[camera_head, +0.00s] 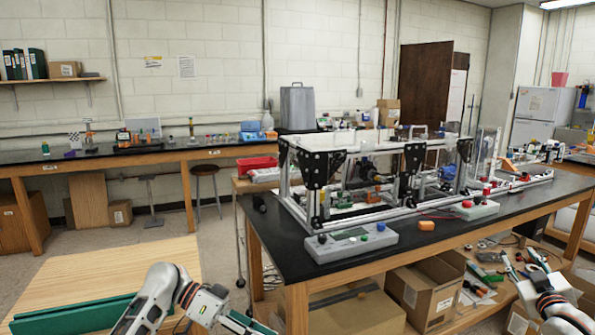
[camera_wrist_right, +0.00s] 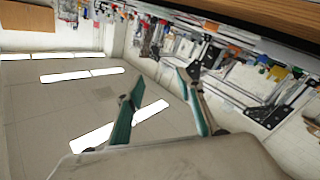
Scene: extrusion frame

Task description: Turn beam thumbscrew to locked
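The aluminium extrusion frame (camera_head: 345,212) with black corner brackets stands on the black-topped bench. Small dark and red parts (camera_head: 378,179) sit inside it; I cannot tell which part is the beam thumbscrew or how it is turned. My right gripper (camera_head: 523,262) is at the lower right, in front of the bench and apart from the frame. In the right wrist view its two green-padded fingers (camera_wrist_right: 160,106) are spread with nothing between them, and the frame (camera_wrist_right: 245,78) shows tilted beyond them. My left gripper (camera_head: 242,322) is at the bottom edge, partly cut off.
A control box (camera_head: 350,242) with coloured buttons sits at the bench's (camera_head: 290,265) front edge, with an orange block (camera_head: 427,225) nearby. A second box (camera_head: 474,209) is farther right. A wooden table (camera_head: 85,265) is at left.

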